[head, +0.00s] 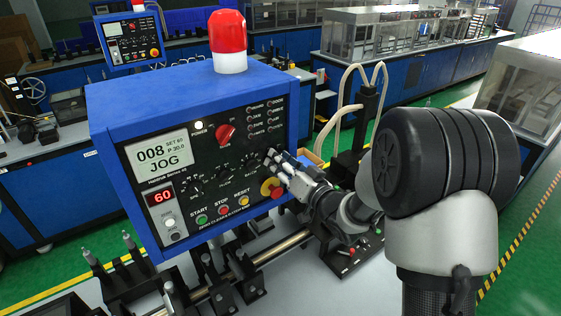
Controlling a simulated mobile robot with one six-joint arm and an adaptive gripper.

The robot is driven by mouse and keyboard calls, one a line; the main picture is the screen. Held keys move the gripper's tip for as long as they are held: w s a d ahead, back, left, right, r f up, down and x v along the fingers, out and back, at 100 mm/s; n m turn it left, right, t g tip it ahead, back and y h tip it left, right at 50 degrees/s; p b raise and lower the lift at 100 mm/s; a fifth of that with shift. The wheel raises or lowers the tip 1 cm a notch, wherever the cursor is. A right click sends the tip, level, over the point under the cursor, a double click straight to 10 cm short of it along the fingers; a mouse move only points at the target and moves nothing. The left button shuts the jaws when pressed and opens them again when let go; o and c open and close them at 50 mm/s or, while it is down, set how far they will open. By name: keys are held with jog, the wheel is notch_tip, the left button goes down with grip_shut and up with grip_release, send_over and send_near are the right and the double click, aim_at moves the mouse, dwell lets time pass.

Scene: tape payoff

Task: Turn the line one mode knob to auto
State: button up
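A blue control box (112,93) with a black front panel stands in the foreground. Its white display (160,156) reads 008 and JOG. A red knob (226,132) sits right of the display, its pointer tilted; its labels are too small to read, so I cannot confirm it is the mode knob. My gripper (272,158) is at the panel's right side, beside the right-hand black dial and above the red and yellow stop button (271,188). It is right of and below the red knob, apart from it. Whether its fingers are open or touching the panel cannot be told.
Black dials (192,184), green START (202,220), red STOP and yellow RESET buttons line the lower panel. A red beacon (228,32) tops the box. A second, similar panel (131,40) stands behind. Rods and brackets (250,280) lie below the box.

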jog(key=shift+c, duration=0.5)
jog(key=c, duration=0.6)
grip_shut()
jog(key=shift+w+n+b, duration=0.1)
jog(key=shift+n+b, duration=0.3)
jog(key=shift+b, duration=0.3)
jog(key=shift+f+n+b, duration=0.15)
jog(key=shift+n+b, duration=0.45)
jog(key=shift+b, duration=0.4)
jog(key=n+b, duration=0.3)
jog(key=b, duration=0.1)
jog(key=shift+n+b, duration=0.3)
jog(key=shift+b, duration=0.05)
jog(key=n+b, duration=0.4)
jog(key=shift+w+d+b, duration=0.1)
jog(key=shift+b, duration=0.3)
jog(key=shift+n+b, duration=1.05)
jog(key=shift+n, duration=0.05)
jog(key=shift+r, duration=0.25)
